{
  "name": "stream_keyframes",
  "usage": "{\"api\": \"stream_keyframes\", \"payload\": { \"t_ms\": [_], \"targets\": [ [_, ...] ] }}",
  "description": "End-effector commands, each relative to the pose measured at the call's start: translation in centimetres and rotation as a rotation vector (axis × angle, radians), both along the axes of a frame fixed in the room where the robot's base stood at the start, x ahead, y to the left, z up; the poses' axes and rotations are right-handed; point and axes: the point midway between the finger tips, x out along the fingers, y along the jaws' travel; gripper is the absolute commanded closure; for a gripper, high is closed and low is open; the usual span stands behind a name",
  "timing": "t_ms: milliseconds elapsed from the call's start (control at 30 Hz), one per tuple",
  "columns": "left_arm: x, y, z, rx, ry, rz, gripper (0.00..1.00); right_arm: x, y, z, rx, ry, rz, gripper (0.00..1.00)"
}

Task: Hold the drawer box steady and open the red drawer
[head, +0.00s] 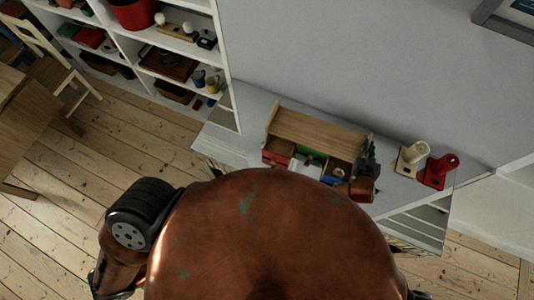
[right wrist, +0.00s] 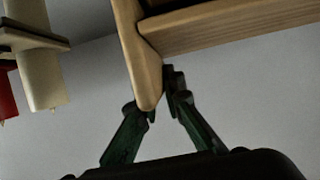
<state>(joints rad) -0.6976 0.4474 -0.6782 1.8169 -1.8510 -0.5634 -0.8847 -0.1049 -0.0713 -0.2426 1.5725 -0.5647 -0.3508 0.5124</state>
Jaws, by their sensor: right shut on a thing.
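The drawer box (head: 318,131), with a pale wooden top, stands on a white surface against the wall. Its red drawer (head: 276,158) is at the left end of the front; how far it stands out is hard to tell. My right gripper (head: 366,160) is at the box's right end. In the right wrist view, the right gripper (right wrist: 160,102) is shut on the edge of the box's wooden side panel (right wrist: 142,65), one finger on each side.
A green drawer (head: 309,156) is beside the red one. A cream object (head: 412,153) and a red object (head: 438,169) stand right of the box. A white shelf unit (head: 226,75) with several items rises at the left. The white surface (head: 224,137) left of the box is clear.

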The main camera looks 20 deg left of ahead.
Motion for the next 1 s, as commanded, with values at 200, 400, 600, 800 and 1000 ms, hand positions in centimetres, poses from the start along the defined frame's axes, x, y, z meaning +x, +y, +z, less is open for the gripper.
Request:
{"api": "stream_keyframes", "payload": {
  "t_ms": [200, 400, 600, 800, 1000],
  "targets": [
    [0.0, 0.0, 0.0, 0.000, 0.000, 0.000, 0.63, 0.0, 0.2, 0.0, 0.002, -0.001, 0.002, 0.87],
    [0.1, 0.0, 0.0, 0.000, 0.000, 0.000, 0.63, 0.0, 0.1, 0.0, 0.001, -0.001, 0.001, 0.73],
    [0.1, 0.0, 0.0, 0.000, 0.000, -0.001, 0.63, 0.0, 0.0, 0.0, 0.001, 0.000, 0.000, 0.71],
    [0.1, 0.0, 0.0, 0.000, 0.000, 0.000, 0.63, -0.6, -0.1, 0.2, 0.001, -0.001, 0.000, 0.71],
    [0.1, 0.0, 0.0, 0.000, 0.000, 0.000, 0.63, -3.8, -0.2, 1.4, 0.002, 0.001, -0.001, 0.71]
  ]
}}
